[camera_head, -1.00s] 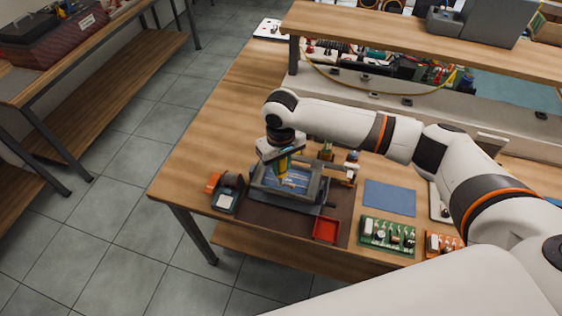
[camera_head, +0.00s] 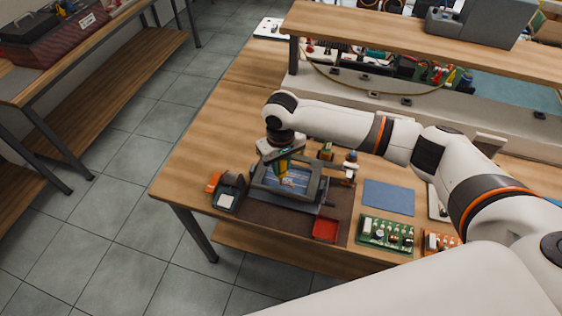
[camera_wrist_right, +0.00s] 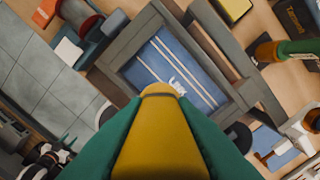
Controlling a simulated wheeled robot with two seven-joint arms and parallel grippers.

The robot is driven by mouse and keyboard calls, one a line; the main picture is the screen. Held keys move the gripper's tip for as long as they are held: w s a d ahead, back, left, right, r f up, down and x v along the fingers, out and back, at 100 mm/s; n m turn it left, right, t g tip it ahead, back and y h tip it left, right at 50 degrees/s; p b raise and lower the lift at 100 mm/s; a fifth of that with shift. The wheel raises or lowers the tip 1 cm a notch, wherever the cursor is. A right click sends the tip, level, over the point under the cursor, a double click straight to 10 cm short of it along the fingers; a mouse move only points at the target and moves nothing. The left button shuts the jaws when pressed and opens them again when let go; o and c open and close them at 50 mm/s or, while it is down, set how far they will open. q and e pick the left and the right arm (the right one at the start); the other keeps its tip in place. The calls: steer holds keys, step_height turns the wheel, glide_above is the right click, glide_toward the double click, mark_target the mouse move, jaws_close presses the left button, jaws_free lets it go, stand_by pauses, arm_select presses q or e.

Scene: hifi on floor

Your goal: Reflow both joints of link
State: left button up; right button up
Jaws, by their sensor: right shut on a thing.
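My right gripper (camera_head: 283,158) is shut on a yellow-and-green tool (camera_wrist_right: 160,135), which points down over the work. In the right wrist view the tool's thick yellow body fills the lower middle and hides its tip. Beyond it is a blue board (camera_wrist_right: 185,62) with pale lines and a small whitish patch (camera_wrist_right: 178,84), held in a dark grey frame (camera_wrist_right: 235,95). In the head view the blue board (camera_head: 299,182) and frame (camera_head: 318,194) sit on a dark mat. I cannot tell whether the tool touches the board or which whitish part is the link. My left gripper is not in view.
An orange-and-grey device (camera_head: 228,194) stands left of the frame, a red tray (camera_head: 326,229) in front. A blue pad (camera_head: 389,197), a green circuit board (camera_head: 386,234) and an orange one (camera_head: 439,242) lie to the right. A raised wooden shelf (camera_head: 400,38) spans the back.

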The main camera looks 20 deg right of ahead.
steer(key=shift+f, duration=0.4)
stand_by(0.8)
steer(key=shift+p, duration=0.55)
stand_by(0.8)
steer(key=shift+s+f, duration=0.1)
steer(key=shift+s, duration=0.05)
stand_by(2.5)
step_height(320, 180, up, 5)
steer(key=p, duration=0.5)
steer(key=shift+p, duration=0.3)
steer(key=shift+f, duration=0.2)
